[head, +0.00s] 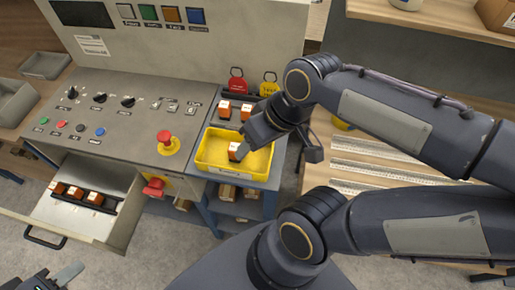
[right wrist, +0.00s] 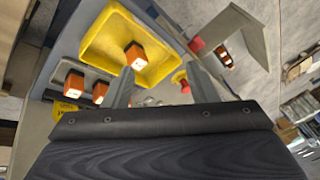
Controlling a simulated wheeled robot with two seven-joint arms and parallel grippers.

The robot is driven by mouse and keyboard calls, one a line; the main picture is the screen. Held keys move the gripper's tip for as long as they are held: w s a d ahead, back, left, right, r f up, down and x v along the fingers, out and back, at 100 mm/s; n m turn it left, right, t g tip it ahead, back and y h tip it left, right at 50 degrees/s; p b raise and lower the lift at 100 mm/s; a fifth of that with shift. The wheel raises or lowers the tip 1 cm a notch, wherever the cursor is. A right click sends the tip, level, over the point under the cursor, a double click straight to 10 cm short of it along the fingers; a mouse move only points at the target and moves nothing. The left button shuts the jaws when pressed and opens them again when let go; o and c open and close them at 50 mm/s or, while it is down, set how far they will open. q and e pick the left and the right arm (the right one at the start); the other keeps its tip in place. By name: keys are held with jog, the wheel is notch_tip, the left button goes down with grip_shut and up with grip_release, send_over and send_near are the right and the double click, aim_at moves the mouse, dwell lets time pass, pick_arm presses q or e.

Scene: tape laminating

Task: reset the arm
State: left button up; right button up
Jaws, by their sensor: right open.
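My right gripper (head: 244,145) is over the yellow tray (head: 207,160) on the small side stand. In the right wrist view its two fingers (right wrist: 159,66) are apart with nothing between them. An orange box with a white face (head: 234,151) lies in the tray, close to the gripper in the head view. The same box (right wrist: 136,57) shows beyond the fingertips in the wrist view, apart from them. My left gripper (head: 52,278) is at the bottom left edge, partly cut off, and its opening is unclear.
The control panel (head: 120,140) has knobs and a red emergency button (head: 165,138). An open drawer (head: 60,221) below holds several orange boxes. Two more boxes (head: 234,110) stand in a dark rack behind the tray, near red and yellow tags (head: 237,82). A bench with metal strips (head: 375,150) is at right.

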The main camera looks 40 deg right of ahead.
jog(key=shift+s+a+f+m+t+y, duration=0.15)
jog(key=shift+s+f+m+t, duration=0.05)
jog(key=shift+s+m+t, duration=0.3)
jog(key=shift+s+a+f+m+t+y, duration=0.2)
jog(key=shift+s+m+t, duration=0.15)
jog(key=shift+m+t, duration=0.15)
